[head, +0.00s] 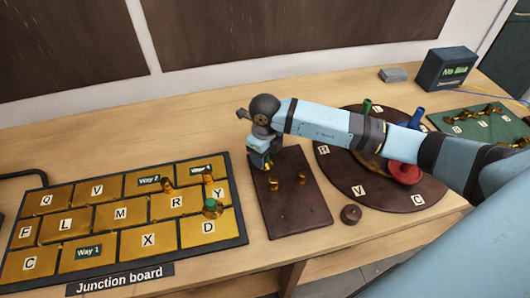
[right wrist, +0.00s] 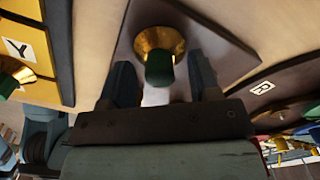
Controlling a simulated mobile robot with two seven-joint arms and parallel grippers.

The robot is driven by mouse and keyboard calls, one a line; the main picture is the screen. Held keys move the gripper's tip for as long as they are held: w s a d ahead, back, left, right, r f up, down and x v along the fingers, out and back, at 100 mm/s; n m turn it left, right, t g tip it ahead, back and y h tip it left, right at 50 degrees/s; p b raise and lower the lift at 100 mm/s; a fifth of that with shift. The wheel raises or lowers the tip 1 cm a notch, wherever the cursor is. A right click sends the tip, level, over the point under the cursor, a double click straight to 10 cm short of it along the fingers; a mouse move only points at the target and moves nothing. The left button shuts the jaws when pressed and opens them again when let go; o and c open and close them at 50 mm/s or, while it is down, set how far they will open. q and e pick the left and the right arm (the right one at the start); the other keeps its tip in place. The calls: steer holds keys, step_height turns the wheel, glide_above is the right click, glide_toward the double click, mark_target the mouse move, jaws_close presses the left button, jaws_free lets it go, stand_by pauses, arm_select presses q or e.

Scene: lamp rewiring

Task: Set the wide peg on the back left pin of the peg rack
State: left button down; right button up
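The peg rack (head: 290,213) is a dark brown board between the junction board and the round turntable. Two short brass pieces (head: 301,178) show on its front and middle part. My right gripper (head: 262,160) is over its back left corner. In the right wrist view, a peg with a green top and a wide flared brass base (right wrist: 160,68), apparently the wide peg, stands at the rack board. The fingers are on either side of its green top, with visible gaps, so the gripper looks open. The pin under the peg is hidden. My left gripper is not in view.
The junction board (head: 240,240) at left carries several pegs, one green-topped (head: 212,207). The dark round turntable (head: 372,206), with a red spool (head: 405,172), is at right under my arm.

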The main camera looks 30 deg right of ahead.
step_height(320, 180, up, 14)
steer(key=b, duration=0.1)
stand_by(0.6)
steer(key=shift+f, duration=0.1)
stand_by(0.3)
